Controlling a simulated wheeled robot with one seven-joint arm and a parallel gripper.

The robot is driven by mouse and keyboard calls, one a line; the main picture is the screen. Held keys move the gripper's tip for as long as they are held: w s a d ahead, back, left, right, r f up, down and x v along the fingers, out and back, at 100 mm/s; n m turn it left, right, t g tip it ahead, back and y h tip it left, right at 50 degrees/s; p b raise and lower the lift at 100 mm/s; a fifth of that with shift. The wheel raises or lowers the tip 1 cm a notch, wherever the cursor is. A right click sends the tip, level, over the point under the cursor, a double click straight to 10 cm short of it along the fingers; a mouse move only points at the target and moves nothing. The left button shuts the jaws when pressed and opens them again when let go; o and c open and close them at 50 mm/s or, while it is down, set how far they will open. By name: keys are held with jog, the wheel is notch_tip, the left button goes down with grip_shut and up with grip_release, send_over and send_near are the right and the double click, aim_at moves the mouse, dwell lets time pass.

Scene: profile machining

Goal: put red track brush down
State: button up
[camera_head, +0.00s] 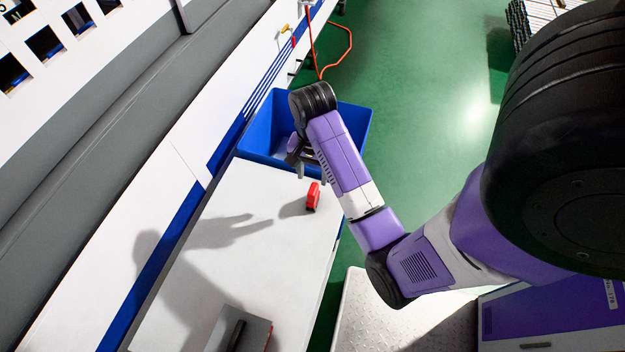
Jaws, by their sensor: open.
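The red track brush (313,197) is a small red block. It stands on the white table (240,262), near the table's far right edge. My gripper (299,172) is open, over the table's far edge beside the blue bin, just above and to the left of the brush in the picture. A gap shows between the gripper and the brush. My wrist and forearm hide part of the gripper.
A blue bin (354,119) adjoins the table's far end. A grey plate with a dark handle (236,336) lies at the near end. The middle of the table is clear apart from my arm's shadow. An orange cable (350,42) hangs beyond the bin.

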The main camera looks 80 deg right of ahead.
aim_at(312, 192)
jog(key=shift+r, duration=0.25)
jog(key=shift+s+f, duration=0.15)
jog(key=shift+f, duration=0.05)
jog(key=f+n+h, duration=0.1)
jog(key=f+n+t+h, duration=0.1)
jog(key=shift+s+a+f+n, duration=0.1)
jog(key=shift+s+a+n, duration=0.1)
jog(key=shift+s+n, duration=0.2)
jog(key=a+n+t+h, duration=0.1)
jog(key=a+f+n+t, duration=0.1)
jog(key=n, duration=0.1)
jog(key=shift+s+h, duration=0.15)
jog(key=shift+h, duration=0.25)
jog(key=s+a+r+n+t+y, duration=0.2)
jog(key=a+r+n+t, duration=0.4)
jog(key=a+r, duration=0.4)
jog(key=s+a+r+n+t+y, duration=0.1)
jog(key=s+a+r+n+t, duration=0.3)
jog(key=a+r, duration=0.7)
jog(key=a+n+t, duration=0.2)
jog(key=shift+s+a+r+n+y, duration=0.2)
jog(key=shift+s+a+n+y, duration=0.15)
jog(key=shift+a+n+y, duration=0.05)
